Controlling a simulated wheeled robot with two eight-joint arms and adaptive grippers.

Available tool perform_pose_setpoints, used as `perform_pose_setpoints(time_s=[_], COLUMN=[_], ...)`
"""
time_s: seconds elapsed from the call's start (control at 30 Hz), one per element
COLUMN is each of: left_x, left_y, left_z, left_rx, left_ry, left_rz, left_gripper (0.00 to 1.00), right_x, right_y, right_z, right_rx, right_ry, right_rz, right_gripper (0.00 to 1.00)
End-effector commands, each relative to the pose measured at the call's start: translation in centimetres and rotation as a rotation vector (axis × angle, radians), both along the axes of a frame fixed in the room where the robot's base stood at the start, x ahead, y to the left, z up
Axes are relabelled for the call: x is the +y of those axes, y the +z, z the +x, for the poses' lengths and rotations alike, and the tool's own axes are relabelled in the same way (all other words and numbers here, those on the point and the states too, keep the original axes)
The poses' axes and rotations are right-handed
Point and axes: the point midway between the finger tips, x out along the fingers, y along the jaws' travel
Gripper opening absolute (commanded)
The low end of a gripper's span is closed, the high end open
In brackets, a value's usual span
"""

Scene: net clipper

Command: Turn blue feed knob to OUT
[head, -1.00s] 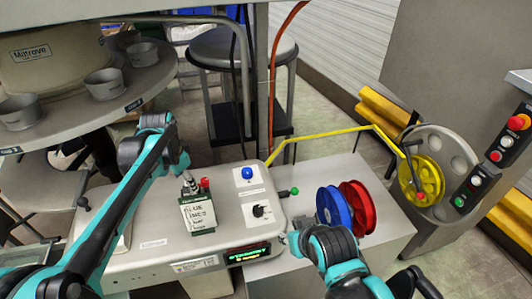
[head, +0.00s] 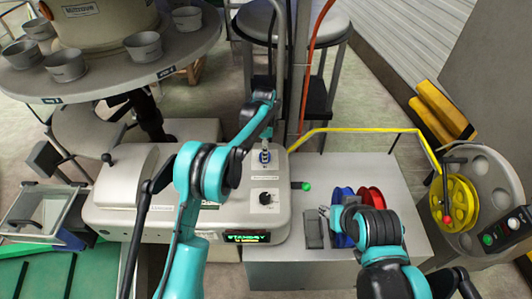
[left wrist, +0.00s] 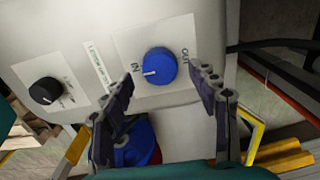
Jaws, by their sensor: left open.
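The blue feed knob (left wrist: 159,66) is on a pale plate on the machine, with IN printed on its left and OUT on its right in the left wrist view. Its white pointer line points toward IN. In the head view the knob (head: 265,157) is largely covered by my left gripper (head: 266,143). In the left wrist view my left gripper (left wrist: 163,74) is open, with one finger on each side of the knob; I cannot tell whether either touches it. My right gripper (head: 325,212) is beside the blue spool, its fingers too small to judge.
A black knob (head: 264,198) sits below the blue one, above a lit display (head: 244,236) reading STANDBY. A green-tipped lever (head: 306,186) sticks out at the machine's right. Blue (head: 342,196) and red (head: 371,198) spools stand farther right. A yellow tube (head: 360,130) runs behind them.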

Motion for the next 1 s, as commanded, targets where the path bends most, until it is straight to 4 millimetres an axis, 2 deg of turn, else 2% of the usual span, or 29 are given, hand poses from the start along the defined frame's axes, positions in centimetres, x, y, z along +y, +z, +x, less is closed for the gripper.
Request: perform_pose_setpoints(time_s=[0.1,0.2,0.47,0.67,1.0], left_x=[0.0,0.0,0.0,0.0,0.0], left_y=[-1.4,-1.9,-2.1,-2.0,-2.1], left_z=[0.0,0.0,0.0,0.0,0.0], left_rx=[0.000,0.000,0.000,0.000,0.000], left_ry=[0.001,0.001,0.001,0.001,0.027], left_rz=[0.000,0.000,0.000,0.000,0.000], left_gripper=[0.60,0.60,0.60,0.10,0.10], right_x=[0.0,0.0,0.0,0.0,0.0], right_y=[-0.2,-0.3,-0.2,-0.2,-0.4], right_z=[0.0,0.0,0.0,0.0,0.0], right_rx=[0.000,0.000,0.000,0.000,0.000], right_ry=[0.000,0.000,0.000,0.000,0.000], right_rz=[0.000,0.000,0.000,0.000,0.000], right_gripper=[0.40,0.40,0.40,0.40,0.40])
